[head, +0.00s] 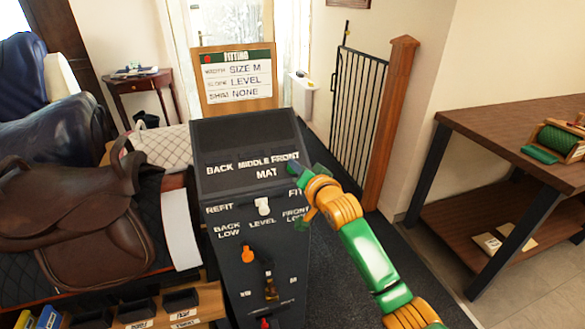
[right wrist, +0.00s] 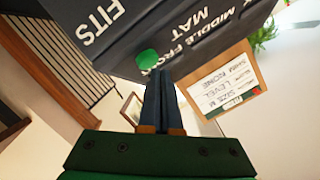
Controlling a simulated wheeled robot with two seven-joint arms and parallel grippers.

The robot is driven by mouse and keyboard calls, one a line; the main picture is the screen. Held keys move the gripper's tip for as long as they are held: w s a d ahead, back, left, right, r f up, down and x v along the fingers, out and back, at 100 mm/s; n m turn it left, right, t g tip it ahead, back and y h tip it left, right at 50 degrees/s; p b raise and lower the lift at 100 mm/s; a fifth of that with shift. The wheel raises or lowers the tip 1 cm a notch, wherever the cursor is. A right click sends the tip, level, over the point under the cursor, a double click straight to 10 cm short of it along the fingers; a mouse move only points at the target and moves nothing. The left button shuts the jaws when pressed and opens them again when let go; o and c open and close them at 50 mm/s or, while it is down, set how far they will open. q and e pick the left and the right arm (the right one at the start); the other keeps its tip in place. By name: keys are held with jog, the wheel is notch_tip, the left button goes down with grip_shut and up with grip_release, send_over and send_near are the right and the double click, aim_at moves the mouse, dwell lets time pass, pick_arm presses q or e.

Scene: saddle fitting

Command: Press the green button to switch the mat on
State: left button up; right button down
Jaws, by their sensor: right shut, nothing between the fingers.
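The green button (right wrist: 147,59) shows in the right wrist view on the dark console, close to the word MAT. In the head view the console (head: 240,135) stands in the middle, and my right gripper (head: 294,169) is over the right side of its upper panel, by the MAT label. It largely hides the button there. In the right wrist view the shut, empty fingers of my right gripper (right wrist: 159,73) end right beside the button. I cannot tell whether they touch it. My left gripper is out of view.
A fitting board (head: 238,80) reading SIZE M, LEVEL, NONE stands behind the console. Brown and dark saddles (head: 75,215) are at the left. The console's lower face has a white switch (head: 263,206) and an orange knob (head: 248,254). A wooden table (head: 510,140) stands right.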

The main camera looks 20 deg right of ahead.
jog(key=shift+w+f+b, duration=0.25)
jog(key=shift+f+b, duration=0.2)
jog(key=shift+f, duration=0.05)
dwell(0.4)
jog(key=s+r+p, duration=0.1)
jog(key=p, duration=0.2)
jog(key=shift+r, duration=0.35)
jog(key=s+r+p, duration=0.1)
jog(key=p, duration=0.1)
jog(key=s+r+p, duration=0.1)
jog(key=r+p, duration=0.1)
jog(key=p, duration=0.1)
jog(key=s+r+p, duration=0.1)
jog(key=r+p, duration=0.1)
jog(key=p, duration=0.1)
jog(key=shift+s, duration=0.15)
